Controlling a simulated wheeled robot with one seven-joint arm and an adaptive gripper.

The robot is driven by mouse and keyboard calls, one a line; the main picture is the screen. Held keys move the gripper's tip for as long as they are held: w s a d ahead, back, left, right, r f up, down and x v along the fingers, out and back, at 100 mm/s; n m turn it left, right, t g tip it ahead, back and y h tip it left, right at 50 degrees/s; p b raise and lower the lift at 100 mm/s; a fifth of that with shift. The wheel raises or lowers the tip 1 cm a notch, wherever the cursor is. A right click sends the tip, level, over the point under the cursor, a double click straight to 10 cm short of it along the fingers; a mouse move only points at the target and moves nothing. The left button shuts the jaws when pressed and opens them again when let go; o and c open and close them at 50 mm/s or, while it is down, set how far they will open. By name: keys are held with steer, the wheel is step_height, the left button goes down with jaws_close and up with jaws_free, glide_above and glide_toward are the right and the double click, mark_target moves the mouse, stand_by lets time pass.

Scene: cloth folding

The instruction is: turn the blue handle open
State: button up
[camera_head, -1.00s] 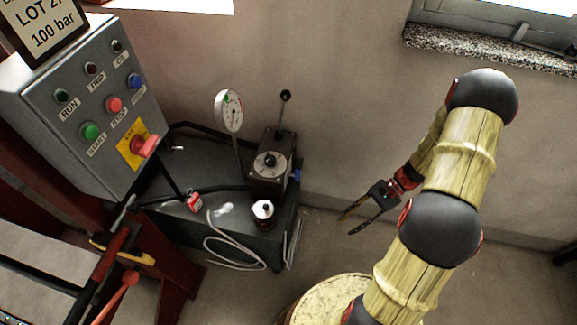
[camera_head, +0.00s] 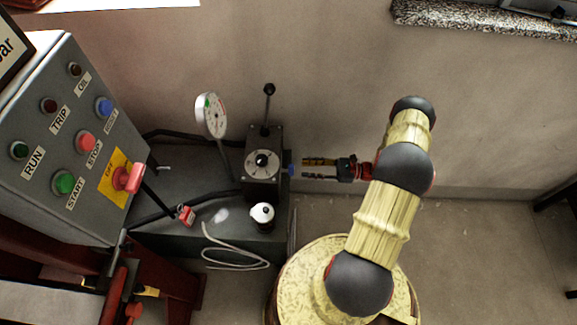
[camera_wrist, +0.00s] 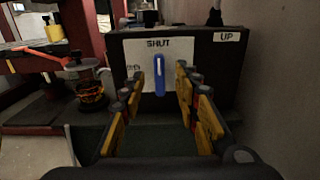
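The blue handle (camera_wrist: 159,76) is a short upright bar on a white plate marked SHUT (camera_wrist: 172,46) on the side of the dark valve block. In the head view only a bit of the blue handle (camera_head: 291,167) shows at the block's right side. My gripper (camera_head: 304,169) points left at it from close by. In the wrist view my gripper (camera_wrist: 172,105) is open, with its yellow-padded fingers on either side of the handle's line. The handle appears between the fingertips; I cannot tell whether they touch it.
The valve block (camera_head: 262,177) stands on a dark bench with a dial gauge (camera_head: 211,116) and a small pot (camera_head: 262,217). A control panel (camera_head: 75,130) is at left. A label reading UP (camera_wrist: 230,37) is on the block's right. The wall runs close behind my arm.

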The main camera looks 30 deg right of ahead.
mark_target(291, 168)
steer(key=b+x, duration=0.1)
steer(key=x, duration=0.6)
steer(key=shift+c, duration=0.6)
jaws_close()
